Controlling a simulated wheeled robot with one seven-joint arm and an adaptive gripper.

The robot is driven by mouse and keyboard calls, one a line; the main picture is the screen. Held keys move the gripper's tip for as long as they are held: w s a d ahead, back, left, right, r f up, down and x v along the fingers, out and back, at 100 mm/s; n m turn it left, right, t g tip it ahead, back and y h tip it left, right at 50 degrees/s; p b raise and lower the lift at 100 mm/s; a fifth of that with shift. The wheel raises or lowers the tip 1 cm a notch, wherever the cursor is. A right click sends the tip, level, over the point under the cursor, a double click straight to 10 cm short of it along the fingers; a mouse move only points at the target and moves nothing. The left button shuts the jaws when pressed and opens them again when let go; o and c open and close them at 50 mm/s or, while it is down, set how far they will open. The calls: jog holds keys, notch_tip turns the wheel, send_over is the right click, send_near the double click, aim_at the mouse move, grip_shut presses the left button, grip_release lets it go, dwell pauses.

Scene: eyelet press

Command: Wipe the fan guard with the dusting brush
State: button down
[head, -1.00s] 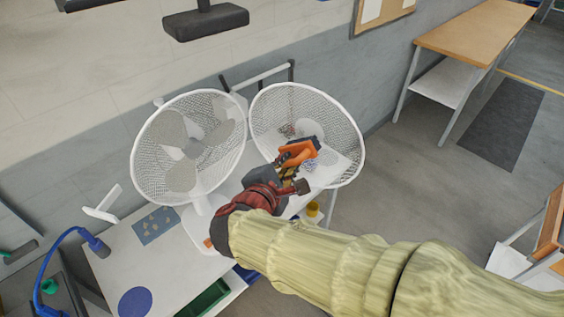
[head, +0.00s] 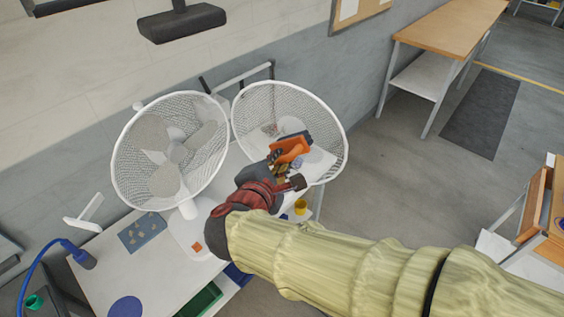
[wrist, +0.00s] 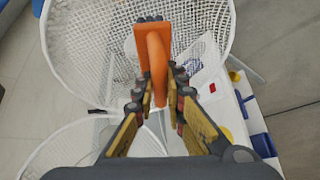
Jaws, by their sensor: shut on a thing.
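The dusting brush shows as an orange handle (head: 288,148) with a dark part at its far end; it also shows in the wrist view (wrist: 154,55). My gripper (head: 277,164) is shut on this orange handle, its fingers closing from both sides in the wrist view (wrist: 158,98). A white mesh fan guard (head: 322,112), a round open dish shape, stands to the right of the fan. It also shows behind the brush in the wrist view (wrist: 80,55). The brush overlaps the guard in both views; I cannot tell whether they touch. The bristles are not clearly seen.
A white fan (head: 170,152) with its own mesh cage stands left of my gripper on a white bench (head: 150,275). A yellow cup (head: 300,206) is below my gripper. Floor right of the bench is open.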

jog(key=w+a+b, duration=0.1)
jog(key=w+a, duration=0.3)
jog(key=a, duration=0.5)
jog(key=shift+w, duration=0.15)
dwell(0.8)
jog(key=s+a+b, duration=0.1)
jog(key=s+a, duration=0.1)
jog(key=s, duration=0.3)
jog(key=shift+s+a, duration=0.2)
jog(key=shift+a, duration=0.15)
jog(key=shift+s, duration=0.1)
jog(key=shift+s+a, duration=0.35)
jog(key=shift+s, duration=0.3)
jog(key=shift+s+a, duration=0.3)
jog(key=shift+s, duration=0.3)
dwell(0.4)
